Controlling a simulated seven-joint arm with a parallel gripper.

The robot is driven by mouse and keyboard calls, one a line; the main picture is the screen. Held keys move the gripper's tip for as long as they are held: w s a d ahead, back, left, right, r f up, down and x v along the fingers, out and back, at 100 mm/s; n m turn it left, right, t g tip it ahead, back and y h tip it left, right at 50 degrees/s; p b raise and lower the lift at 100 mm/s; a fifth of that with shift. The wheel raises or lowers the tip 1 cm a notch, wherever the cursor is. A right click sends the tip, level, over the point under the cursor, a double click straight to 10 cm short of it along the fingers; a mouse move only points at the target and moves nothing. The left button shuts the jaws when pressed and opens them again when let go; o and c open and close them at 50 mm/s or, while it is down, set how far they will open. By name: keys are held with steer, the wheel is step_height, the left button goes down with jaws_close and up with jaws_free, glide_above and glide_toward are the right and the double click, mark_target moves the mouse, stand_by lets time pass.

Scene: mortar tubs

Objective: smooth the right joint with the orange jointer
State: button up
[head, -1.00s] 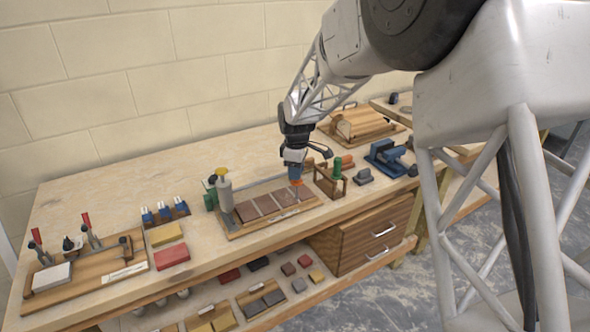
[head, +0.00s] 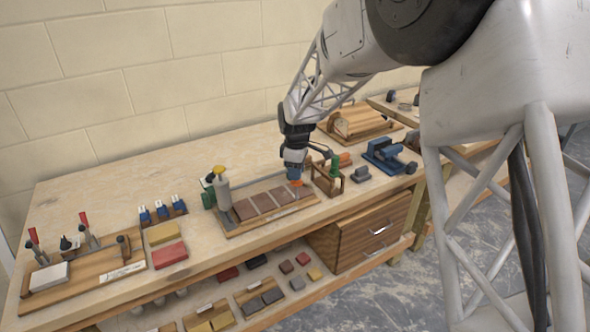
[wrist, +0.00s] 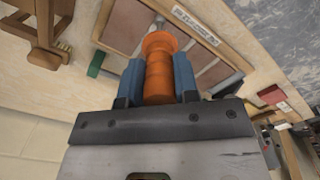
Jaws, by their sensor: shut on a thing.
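My gripper (head: 295,180) is shut on the orange jointer (wrist: 158,68), which stands between the two blue fingers in the wrist view. In the head view the jointer's orange part (head: 296,183) shows just under the fingers, above the right end of the tile board (head: 232,234). Several brown tiles (head: 264,202) lie on the board with pale joints between them. The right joint is near the jointer, but the gripper and tool partly cover that area. I cannot tell whether the jointer's tip touches it.
A grey cylinder with a yellow top (head: 222,190) stands at the board's left end. A wooden rack with a green-handled tool (head: 334,168) stands close on the right, with a blue device (head: 385,155) beyond.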

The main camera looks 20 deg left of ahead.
steer(key=shift+d, duration=0.1)
stand_by(0.4)
steer(key=shift+r, duration=3.5)
steer(key=w+a, duration=0.6)
steer(key=shift+f, duration=0.4)
steer(key=shift+f, duration=0.1)
steer(key=shift+f, duration=2.6)
steer(key=shift+f, duration=0.4)
steer(key=shift+s+d, duration=0.15)
steer(key=shift+s+d, duration=0.3)
steer(key=shift+d, duration=0.05)
